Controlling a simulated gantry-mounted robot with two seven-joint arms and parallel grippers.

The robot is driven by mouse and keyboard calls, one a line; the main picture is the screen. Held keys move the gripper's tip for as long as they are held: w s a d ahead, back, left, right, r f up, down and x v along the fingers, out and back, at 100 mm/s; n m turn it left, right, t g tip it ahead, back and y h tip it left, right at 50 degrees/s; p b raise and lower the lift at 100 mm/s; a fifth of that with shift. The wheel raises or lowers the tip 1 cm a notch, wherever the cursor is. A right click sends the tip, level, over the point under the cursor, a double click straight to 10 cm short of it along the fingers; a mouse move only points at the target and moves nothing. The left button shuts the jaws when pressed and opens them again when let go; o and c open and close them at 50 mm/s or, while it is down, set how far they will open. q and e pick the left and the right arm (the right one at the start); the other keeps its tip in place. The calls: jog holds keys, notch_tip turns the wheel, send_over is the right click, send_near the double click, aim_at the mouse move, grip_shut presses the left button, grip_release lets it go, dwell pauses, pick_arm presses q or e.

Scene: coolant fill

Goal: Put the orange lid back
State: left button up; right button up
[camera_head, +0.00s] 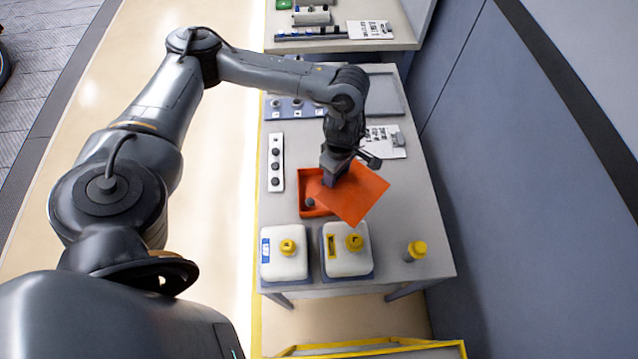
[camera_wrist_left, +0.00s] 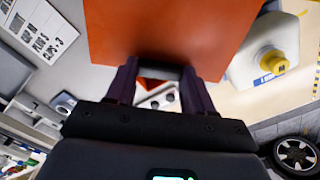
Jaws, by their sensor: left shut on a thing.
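My left gripper (camera_head: 335,172) is shut on the orange lid (camera_head: 354,198), a flat square plate. The lid is turned askew above the orange box (camera_head: 306,178) and covers much of its right side. The box's left part is open to view, with a small dark round thing inside. Whether the lid touches the box's rim I cannot tell. In the left wrist view, the lid (camera_wrist_left: 170,30) fills the top middle, and my gripper's fingers (camera_wrist_left: 158,75) close at its near edge. My right gripper is not in view.
Two white jugs (camera_head: 284,262) (camera_head: 348,262) with yellow caps stand at the table's front. A small yellow-capped bottle (camera_head: 415,251) stands right of them. A white strip with dark knobs (camera_head: 276,162) lies left of the box. A paper sheet (camera_head: 385,142) lies behind.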

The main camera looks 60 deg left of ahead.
pick_arm(q)
jog(key=s+a+f+b, duration=0.4)
jog(key=s+a+f, duration=0.1)
jog(key=a+f, duration=0.5)
jog(key=shift+a+f+b, duration=0.35)
jog(key=shift+a+f, duration=0.05)
jog(key=shift+f, duration=0.15)
jog(key=shift+f+b, duration=0.55)
jog(key=shift+f, duration=0.1)
jog(key=o, duration=1.1)
jog(key=shift+c, duration=0.2)
jog(key=shift+r, duration=0.1)
